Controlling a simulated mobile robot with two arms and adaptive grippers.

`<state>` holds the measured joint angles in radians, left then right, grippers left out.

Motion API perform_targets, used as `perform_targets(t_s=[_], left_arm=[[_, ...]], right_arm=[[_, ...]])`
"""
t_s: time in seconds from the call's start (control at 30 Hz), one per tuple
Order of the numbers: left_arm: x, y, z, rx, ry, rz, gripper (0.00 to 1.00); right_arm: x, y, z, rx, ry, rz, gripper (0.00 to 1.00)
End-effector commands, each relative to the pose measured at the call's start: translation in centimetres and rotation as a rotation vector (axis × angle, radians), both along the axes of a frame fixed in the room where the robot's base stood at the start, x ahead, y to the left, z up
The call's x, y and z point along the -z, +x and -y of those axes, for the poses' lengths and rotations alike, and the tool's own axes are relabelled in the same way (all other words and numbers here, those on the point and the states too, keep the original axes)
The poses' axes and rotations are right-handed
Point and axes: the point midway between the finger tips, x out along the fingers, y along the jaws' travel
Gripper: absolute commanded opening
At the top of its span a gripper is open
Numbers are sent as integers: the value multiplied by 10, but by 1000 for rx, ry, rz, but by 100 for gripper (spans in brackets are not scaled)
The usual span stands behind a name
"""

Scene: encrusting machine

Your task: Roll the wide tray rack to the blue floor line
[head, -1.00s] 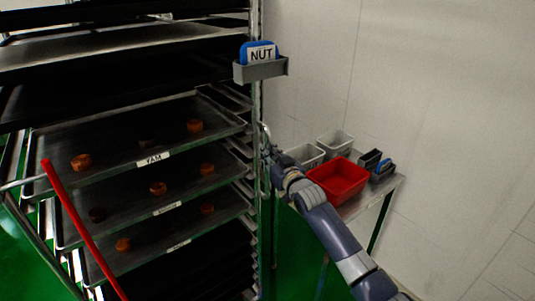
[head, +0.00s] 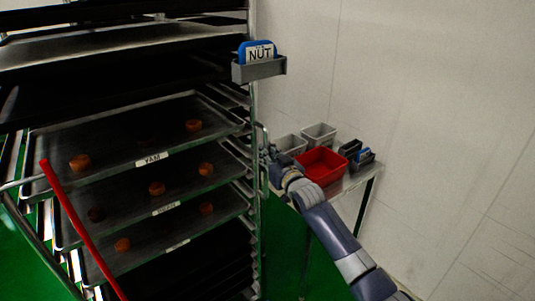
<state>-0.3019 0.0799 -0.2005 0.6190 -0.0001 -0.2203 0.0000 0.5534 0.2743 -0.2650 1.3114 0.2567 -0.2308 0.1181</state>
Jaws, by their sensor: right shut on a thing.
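The wide tray rack (head: 254,205) fills the left half of the head view, its metal frame upright and close in front of me. Its shelves hold dark trays (head: 110,148), some bearing small round orange-brown cakes (head: 157,188). A grey holder with a blue "NUT" card (head: 260,55) is fixed to its right post. My right gripper (head: 266,160) is shut on the rack's right side handle (head: 264,140); its fingertips are partly hidden. My left gripper is not in view. The blue floor line is not in view.
A metal side table (head: 357,193) stands right of the rack by the white wall, holding a red bin (head: 321,166), pale bins (head: 319,136) and dark holders (head: 361,158). A red bar (head: 80,225) slants across the rack's left front. Green floor (head: 285,255) shows between rack and table.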

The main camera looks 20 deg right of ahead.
Motion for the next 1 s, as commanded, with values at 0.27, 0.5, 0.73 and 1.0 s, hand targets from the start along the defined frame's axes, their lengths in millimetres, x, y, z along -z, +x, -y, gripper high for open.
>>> perform_targets(t_s=[0.27,0.5,0.73,1.0], left_arm=[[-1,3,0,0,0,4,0],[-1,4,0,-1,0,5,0],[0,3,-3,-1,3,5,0],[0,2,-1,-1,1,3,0]], right_arm=[[-12,2,3,4,1,23,0],[-7,1,2,2,0,14,35],[-4,0,1,1,1,9,35],[-3,-23,4,0,1,7,35]])
